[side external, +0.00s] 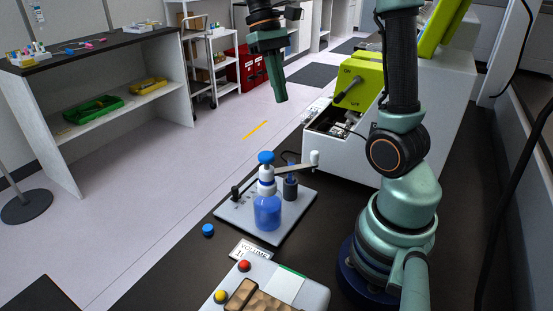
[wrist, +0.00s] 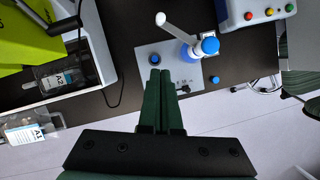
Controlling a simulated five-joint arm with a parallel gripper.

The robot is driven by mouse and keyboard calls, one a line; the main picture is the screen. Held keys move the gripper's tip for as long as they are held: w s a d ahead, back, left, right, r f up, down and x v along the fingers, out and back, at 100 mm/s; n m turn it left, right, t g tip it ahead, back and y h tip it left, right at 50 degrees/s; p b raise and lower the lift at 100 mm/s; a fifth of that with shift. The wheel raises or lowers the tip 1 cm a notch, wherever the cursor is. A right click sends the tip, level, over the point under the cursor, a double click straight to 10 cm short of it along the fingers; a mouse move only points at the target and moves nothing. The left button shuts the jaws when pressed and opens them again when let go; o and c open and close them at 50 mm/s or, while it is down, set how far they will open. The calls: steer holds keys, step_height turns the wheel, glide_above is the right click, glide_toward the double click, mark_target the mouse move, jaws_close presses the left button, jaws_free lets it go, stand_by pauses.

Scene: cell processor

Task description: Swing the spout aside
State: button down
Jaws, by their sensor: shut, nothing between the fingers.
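The spout (side external: 296,167) is a thin pale arm with a white upright knob at its free end, in the side view. It reaches right from the bottle top. In the wrist view the spout (wrist: 175,30) runs up and left from the bottle. The blue bottle (side external: 267,211) has a blue cap and stands upright on a light grey plate (side external: 240,221). Its cap shows in the wrist view (wrist: 210,45). My gripper (side external: 281,98) is shut and empty, high above and apart from the spout. Its green fingers show together in the wrist view (wrist: 160,75).
A dark blue post (side external: 290,188) and a small black knob (side external: 235,192) stand on the plate. A loose blue cap (side external: 208,230) lies on the dark bench. A control box with coloured buttons (side external: 244,266) is in front. A white machine with a green lid (side external: 363,85) stands behind.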

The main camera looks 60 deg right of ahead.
mark_target(312, 153)
steer(key=s+a+f, duration=0.2)
steer(key=s+f, duration=0.5)
steer(key=f, duration=0.2)
steer(key=shift+s+a+f, duration=0.15)
stand_by(0.5)
steer(key=shift+s+a+m, duration=0.75)
steer(key=shift+s+m, duration=0.3)
steer(key=shift+m, duration=0.15)
steer(key=shift+s+a, duration=0.4)
steer(key=shift+s, duration=0.1)
steer(key=shift+w, duration=0.1)
